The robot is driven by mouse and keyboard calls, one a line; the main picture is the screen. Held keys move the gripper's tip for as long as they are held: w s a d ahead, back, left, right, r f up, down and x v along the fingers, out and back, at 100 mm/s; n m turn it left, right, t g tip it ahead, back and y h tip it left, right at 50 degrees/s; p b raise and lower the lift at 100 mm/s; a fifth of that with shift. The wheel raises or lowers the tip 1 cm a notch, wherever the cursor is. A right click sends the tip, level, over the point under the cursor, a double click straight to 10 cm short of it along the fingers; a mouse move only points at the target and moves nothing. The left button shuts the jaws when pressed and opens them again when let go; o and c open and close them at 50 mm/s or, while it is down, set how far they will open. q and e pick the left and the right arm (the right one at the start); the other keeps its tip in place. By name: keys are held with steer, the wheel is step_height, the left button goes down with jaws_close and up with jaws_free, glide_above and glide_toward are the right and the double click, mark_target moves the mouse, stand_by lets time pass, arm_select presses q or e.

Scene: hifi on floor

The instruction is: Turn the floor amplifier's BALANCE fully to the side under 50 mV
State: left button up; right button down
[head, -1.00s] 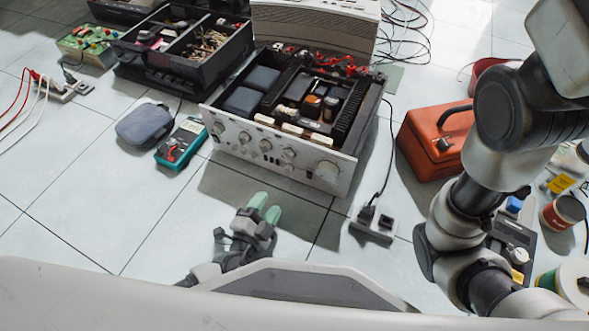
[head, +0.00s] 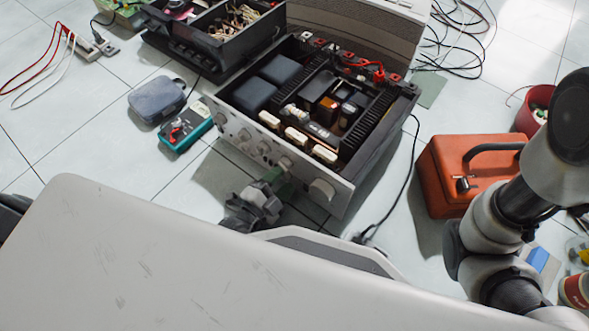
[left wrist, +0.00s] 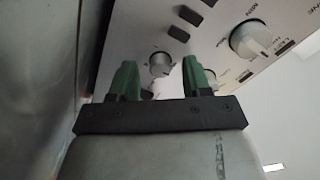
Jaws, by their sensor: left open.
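The floor amplifier (head: 302,180) stands open-topped, its silver front panel facing me with a row of small knobs and a larger knob (head: 321,190) at the right end. My left gripper (head: 272,183) is close to the panel's right half. In the left wrist view, my open green fingertips (left wrist: 160,78) stand either side of a small silver knob (left wrist: 160,65); contact is unclear. A larger knob (left wrist: 250,38) shows to the right. I cannot read which knob is BALANCE. The teal multimeter (head: 186,128) lies left of the amplifier; its reading is illegible. My right gripper is out of view.
A grey pouch (head: 157,99) lies beside the meter. An orange toolbox (head: 470,170) stands right of the amplifier, with a black cable (head: 408,165) between them.

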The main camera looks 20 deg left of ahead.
arm_select(q)
steer(key=shift+w, duration=0.25)
steer(key=shift+c, duration=0.5)
jaws_close()
